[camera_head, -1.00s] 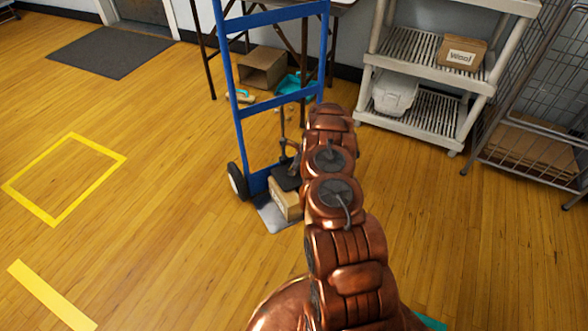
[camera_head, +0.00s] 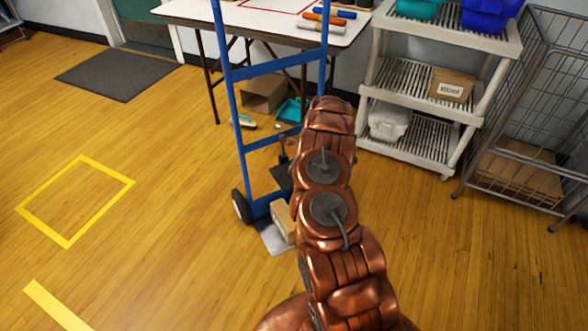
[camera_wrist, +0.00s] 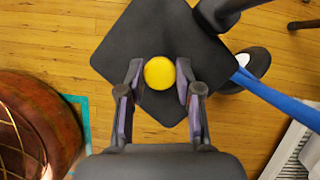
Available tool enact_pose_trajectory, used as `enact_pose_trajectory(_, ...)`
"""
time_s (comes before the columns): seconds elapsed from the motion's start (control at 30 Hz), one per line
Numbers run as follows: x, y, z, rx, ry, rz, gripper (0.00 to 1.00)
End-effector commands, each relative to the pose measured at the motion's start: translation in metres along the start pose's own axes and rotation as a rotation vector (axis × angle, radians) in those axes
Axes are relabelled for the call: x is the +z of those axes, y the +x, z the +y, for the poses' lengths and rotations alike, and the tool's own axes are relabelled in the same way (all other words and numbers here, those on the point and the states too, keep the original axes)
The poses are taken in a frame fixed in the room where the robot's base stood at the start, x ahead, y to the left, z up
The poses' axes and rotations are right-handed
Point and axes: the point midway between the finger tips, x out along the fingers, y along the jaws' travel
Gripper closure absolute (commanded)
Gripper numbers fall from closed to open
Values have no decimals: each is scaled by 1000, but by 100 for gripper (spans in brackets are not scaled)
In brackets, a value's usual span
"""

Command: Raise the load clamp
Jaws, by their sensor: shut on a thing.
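The load clamp (camera_head: 280,177) is a black pad on the blue hand truck (camera_head: 236,130), partly hidden behind my arm in the head view. It stands above a small cardboard box (camera_head: 281,222) on the truck's metal toe plate (camera_head: 270,239), with a gap between them. In the wrist view the clamp is a dark square plate (camera_wrist: 125,45) with a round yellow knob (camera_wrist: 159,73). My gripper (camera_wrist: 159,82) is shut on the knob, one finger at each side. My arm hides the gripper in the head view.
A folding table (camera_head: 182,12) with markers stands behind the truck. A pale shelf unit (camera_head: 428,122) and a wire cart (camera_head: 530,130) are at the right. A yellow floor square (camera_head: 45,215) and open wood floor lie left.

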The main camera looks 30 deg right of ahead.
Motion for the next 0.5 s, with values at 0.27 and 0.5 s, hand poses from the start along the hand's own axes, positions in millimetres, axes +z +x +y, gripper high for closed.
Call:
enact_pose_trajectory(0.27, 2, -6, 0, 2, 1, 0, 100)
enact_pose_trajectory(0.5, 3, -7, -1, -1, 0, -1, 64)
